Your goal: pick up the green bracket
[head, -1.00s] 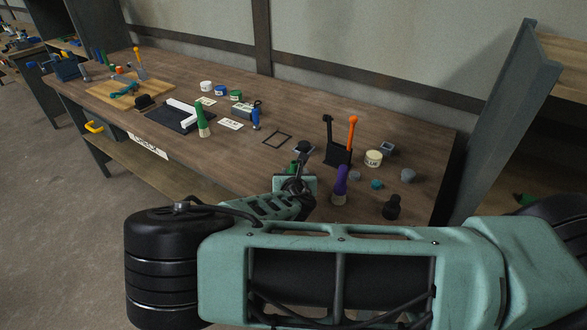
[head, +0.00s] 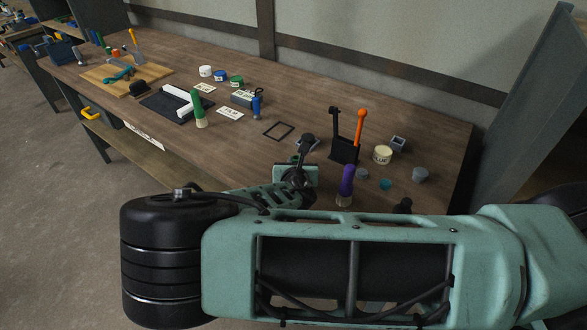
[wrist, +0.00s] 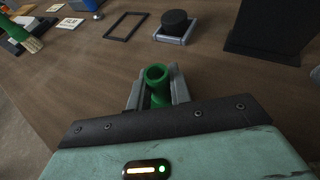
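A green part with a round, hollow end, which I take to be the green bracket (wrist: 157,76), stands between the two grey fingers of my gripper (wrist: 158,92) in the wrist view. The fingers lie on its left and right sides and look spread, with a small gap at the left; contact at the right is unclear. Its lower part is hidden behind the gripper body. In the head view my gripper (head: 296,172) is low over the near part of the bench, and the bracket is mostly hidden by it.
A black knob on a grey tray (wrist: 174,27) lies just beyond my gripper. A black holder with an orange-handled tool (head: 345,150) and a purple-handled tool (head: 346,184) stand to the right. A flat black frame (head: 278,130) lies further back.

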